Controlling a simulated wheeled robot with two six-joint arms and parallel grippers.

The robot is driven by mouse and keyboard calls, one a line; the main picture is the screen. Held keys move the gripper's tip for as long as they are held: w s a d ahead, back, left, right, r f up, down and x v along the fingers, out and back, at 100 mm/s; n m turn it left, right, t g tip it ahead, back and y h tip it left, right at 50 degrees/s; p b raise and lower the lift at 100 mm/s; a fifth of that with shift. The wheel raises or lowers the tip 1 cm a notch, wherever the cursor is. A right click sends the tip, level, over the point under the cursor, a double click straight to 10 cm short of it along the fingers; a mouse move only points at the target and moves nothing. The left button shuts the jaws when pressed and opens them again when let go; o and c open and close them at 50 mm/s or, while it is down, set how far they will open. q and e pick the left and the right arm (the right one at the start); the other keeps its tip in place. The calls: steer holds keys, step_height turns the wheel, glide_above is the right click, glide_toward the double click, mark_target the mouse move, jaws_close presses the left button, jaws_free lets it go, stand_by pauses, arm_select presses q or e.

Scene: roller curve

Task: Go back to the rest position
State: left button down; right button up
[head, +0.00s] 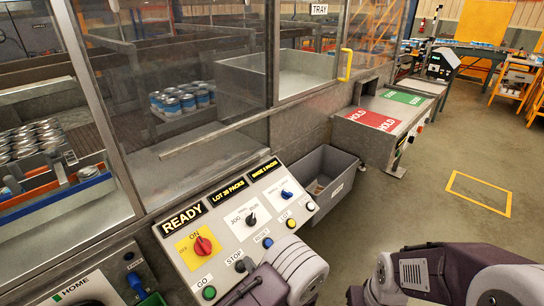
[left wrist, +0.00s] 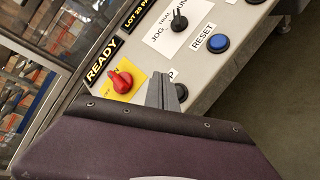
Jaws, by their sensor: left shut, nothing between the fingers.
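My left gripper (head: 236,293) is at the bottom of the head view, in front of the sloped control panel (head: 222,238). Its fingers also show in the left wrist view (left wrist: 162,92), closed together with nothing between them. There they overlap the panel beside the red rotary switch (left wrist: 122,82) and partly cover a label and a dark button. I cannot tell whether they touch the panel. My right arm (head: 420,275) is folded at the bottom right of the head view; its gripper is out of view.
The panel carries a green GO button (head: 209,293) and a blue RESET button (left wrist: 218,43). A grey bin (head: 325,180) stands right of it, then a bench with red HOLD (head: 374,119) and green (head: 403,97) plates.

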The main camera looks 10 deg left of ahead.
arm_select(q)
steer(key=w+a+r+n+g+y, duration=0.2)
steer(key=a+r+n+g+y, duration=0.15)
steer(key=a+r+n, duration=0.55)
steer(key=s+a+r+n+g, duration=0.4)
steer(key=s+a+n+g, duration=0.35)
steer(key=s+a, duration=0.4)
steer(key=s+d+f+n+g+h, duration=0.35)
steer(key=s+n+h, duration=0.35)
steer(key=s+n, duration=0.45)
steer(key=w+d+n+t+h, duration=0.1)
steer(key=w+d+n+h, duration=0.1)
steer(key=d+n, duration=0.3)
steer(key=w+d+f+n+t+h, duration=0.1)
steer(key=w+d+n+t+h, duration=0.1)
steer(key=d+n, duration=0.4)
steer(key=shift+w+d+f+n+h, duration=0.25)
steer(key=shift+n+h, duration=0.2)
steer(key=shift+n, duration=0.55)
